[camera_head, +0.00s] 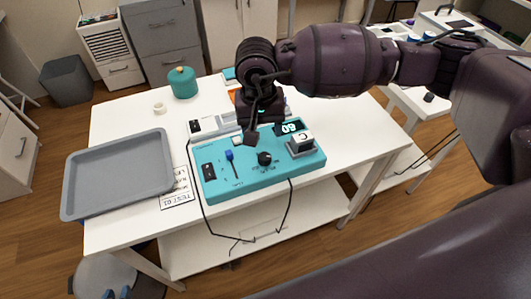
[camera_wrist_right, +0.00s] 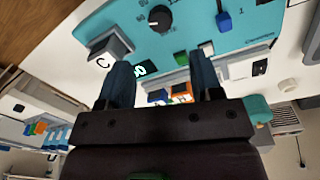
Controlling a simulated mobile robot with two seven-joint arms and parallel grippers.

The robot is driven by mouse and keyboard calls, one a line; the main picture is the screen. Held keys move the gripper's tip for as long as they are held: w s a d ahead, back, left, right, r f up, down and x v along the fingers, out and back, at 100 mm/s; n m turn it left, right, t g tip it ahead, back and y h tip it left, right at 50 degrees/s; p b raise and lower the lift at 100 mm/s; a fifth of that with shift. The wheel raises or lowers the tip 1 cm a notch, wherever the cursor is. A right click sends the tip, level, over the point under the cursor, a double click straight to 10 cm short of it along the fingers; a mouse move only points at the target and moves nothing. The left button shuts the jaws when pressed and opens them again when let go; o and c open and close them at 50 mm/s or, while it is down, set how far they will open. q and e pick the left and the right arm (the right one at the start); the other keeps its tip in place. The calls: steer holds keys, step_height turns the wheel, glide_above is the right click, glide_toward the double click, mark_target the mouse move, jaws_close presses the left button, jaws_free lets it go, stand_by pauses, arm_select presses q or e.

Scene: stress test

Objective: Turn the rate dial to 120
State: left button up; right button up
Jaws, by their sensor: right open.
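The teal control box (camera_head: 225,190) lies on the white table. Its black rate dial (camera_head: 265,158) sits near the front middle; it also shows at the top of the right wrist view (camera_wrist_right: 160,18) with a pale mark on its edge. The small display (camera_head: 290,127) appears to read 60. My right gripper (camera_head: 252,132) hangs above the box's rear part, behind the dial in the picture. In the right wrist view its two fingers (camera_wrist_right: 163,78) are apart with nothing held between them, and the dial is beyond their tips. My left gripper is not in view.
The box also carries a blue lever (camera_head: 230,156), a black switch (camera_head: 208,171) and a grey block marked C (camera_head: 301,144). A grey tray (camera_head: 120,175) lies left, beside a TEST 01 card (camera_head: 177,198). A teal pot (camera_head: 182,82) stands behind. Black cables hang in front.

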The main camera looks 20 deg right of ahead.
mark_target(264, 156)
step_height(264, 156, down, 8)
steer(key=shift+s+d+f, duration=0.1)
steer(key=shift+s+d, duration=0.05)
steer(key=shift+f, duration=0.85)
steer(key=shift+c, duration=0.5)
steer(key=c, duration=0.8)
